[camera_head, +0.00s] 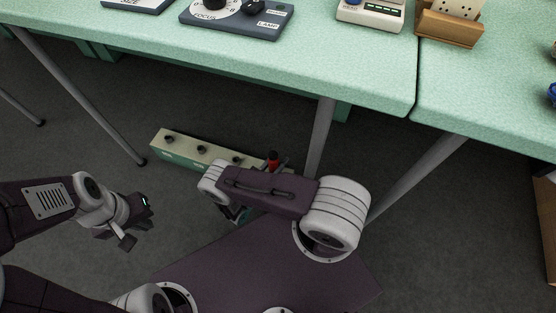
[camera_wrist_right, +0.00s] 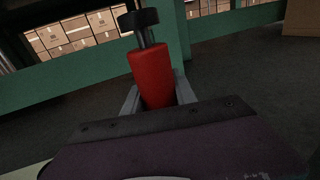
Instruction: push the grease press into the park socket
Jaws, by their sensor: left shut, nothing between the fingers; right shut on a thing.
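The grease press is a red cylinder (camera_wrist_right: 153,78) with a black stem and knob, seen large in the right wrist view. My left gripper (camera_head: 138,222) is shut and empty, left of the box.
Green tables (camera_head: 300,75) stand above and behind, with thin grey legs (camera_head: 319,135) close to my right arm. A dial panel (camera_head: 236,19), a white device (camera_head: 370,14) and a wooden holder (camera_head: 449,27) sit on top. Grey floor is open at the left.

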